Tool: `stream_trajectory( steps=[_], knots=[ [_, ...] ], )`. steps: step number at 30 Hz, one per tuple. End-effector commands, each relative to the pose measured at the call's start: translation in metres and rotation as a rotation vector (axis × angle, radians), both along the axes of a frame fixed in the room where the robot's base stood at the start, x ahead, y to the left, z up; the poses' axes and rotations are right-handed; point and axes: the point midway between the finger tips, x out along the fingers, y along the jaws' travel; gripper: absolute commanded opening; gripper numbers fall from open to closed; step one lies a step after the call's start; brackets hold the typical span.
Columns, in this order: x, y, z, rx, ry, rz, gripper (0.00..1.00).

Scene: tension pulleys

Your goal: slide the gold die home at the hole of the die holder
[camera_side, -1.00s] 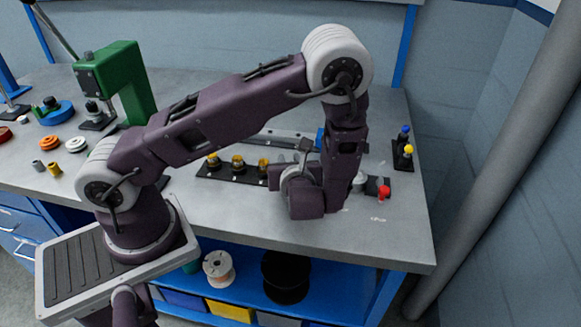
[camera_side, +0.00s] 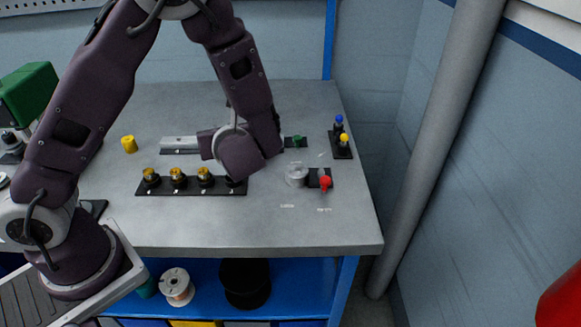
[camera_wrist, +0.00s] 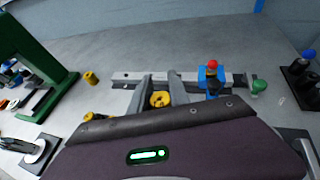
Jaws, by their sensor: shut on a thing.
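In the wrist view, my gripper (camera_wrist: 160,80) is shut on the gold die (camera_wrist: 160,99), which shows between the two grey fingers. A long silver rail (camera_wrist: 126,77) lies on the bench just beyond the fingertips; I take it to be part of the die holder. Its hole cannot be made out, nor whether the die touches it. A blue block with a red knob (camera_wrist: 212,72) sits on the rail to the right. In the side view, my gripper (camera_side: 240,151) is low over the rail (camera_side: 181,142) and hides its middle, the fingertips and the held die.
A black strip (camera_side: 191,190) with several gold-topped posts lies in front of the rail. A loose yellow cylinder (camera_side: 129,144) stands to the left. To the right are a clear disc (camera_side: 297,174), a red knob (camera_side: 325,183) and a small black stand (camera_side: 343,150). The front bench is clear.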

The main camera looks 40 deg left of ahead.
Motion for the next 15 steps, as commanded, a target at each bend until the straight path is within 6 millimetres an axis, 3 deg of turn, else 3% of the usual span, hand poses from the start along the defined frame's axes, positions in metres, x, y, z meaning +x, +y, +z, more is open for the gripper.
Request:
stream_trajectory(
  steps=[5,15],
  knots=[
    [0.012,-0.008,0.000,0.004,-0.007,-0.002,0.00],
    [0.100,-0.083,0.004,0.008,-0.011,0.003,0.00]
  ],
)
